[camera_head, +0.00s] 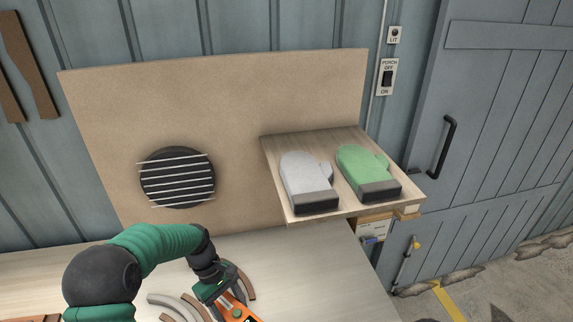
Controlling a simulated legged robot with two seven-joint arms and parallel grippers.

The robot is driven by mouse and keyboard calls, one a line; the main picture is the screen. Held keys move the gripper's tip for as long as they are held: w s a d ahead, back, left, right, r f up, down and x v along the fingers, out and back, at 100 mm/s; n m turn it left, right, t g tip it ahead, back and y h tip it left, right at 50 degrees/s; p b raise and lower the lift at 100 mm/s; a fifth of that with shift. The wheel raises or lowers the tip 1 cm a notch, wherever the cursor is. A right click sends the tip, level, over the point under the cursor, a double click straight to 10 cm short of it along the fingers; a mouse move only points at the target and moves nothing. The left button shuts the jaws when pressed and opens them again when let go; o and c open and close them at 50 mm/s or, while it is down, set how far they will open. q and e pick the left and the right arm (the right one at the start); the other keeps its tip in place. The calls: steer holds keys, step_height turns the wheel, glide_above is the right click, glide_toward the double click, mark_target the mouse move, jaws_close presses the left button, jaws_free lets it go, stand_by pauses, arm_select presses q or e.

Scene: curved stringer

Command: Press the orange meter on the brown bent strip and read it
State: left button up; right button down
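The orange meter (238,312) shows at the bottom edge of the head view, partly cut off, with a greenish round spot on its face. My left gripper (219,290) reaches down from the left and appears closed on the meter's upper end. A brown bent strip (249,283) shows just right of my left gripper, partly hidden by it. Paler curved strips (172,303) lie to the left of the gripper on the bench (315,265). Whether the meter touches any strip cannot be told. My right gripper is not in view.
A tilted wooden board (408,197) holds a grey mitt (306,180) and a green mitt (367,172). A round black vent (178,178) is on the tan back panel (225,100). The bench right of my gripper is clear.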

arm_select(q)
steer(key=s+a+r+m+g+y, duration=0.2)
steer(key=s+r+m+y, duration=0.2)
steer(key=s+m, duration=0.5)
steer(key=w+f+n+h, duration=0.1)
steer(key=w+n, duration=0.2)
steer(key=w+d+f+n+t+h, duration=0.1)
steer(key=w+f+n, duration=0.1)
steer(key=w, duration=0.2)
steer(key=w+d+f+n+h, duration=0.1)
steer(key=w+n+h, duration=0.1)
steer(key=w+n, duration=0.1)
steer(key=shift+w+d+f+n+t+p, duration=0.2)
steer(key=shift+w+f+n+t+p, duration=0.15)
steer(key=shift+w, duration=0.2)
steer(key=shift+w+f, duration=0.15)
steer(key=shift+f, duration=0.1)
step_height(320, 180, down, 5)
steer(key=b, duration=0.4)
steer(key=shift+d+r+b, duration=0.1)
steer(key=shift+b, duration=0.2)
steer(key=shift+f, duration=0.4)
steer(key=shift+r, duration=0.1)
steer(key=shift+f+b, duration=0.4)
steer(key=shift+f, duration=0.05)
steer(key=shift+s, duration=0.2)
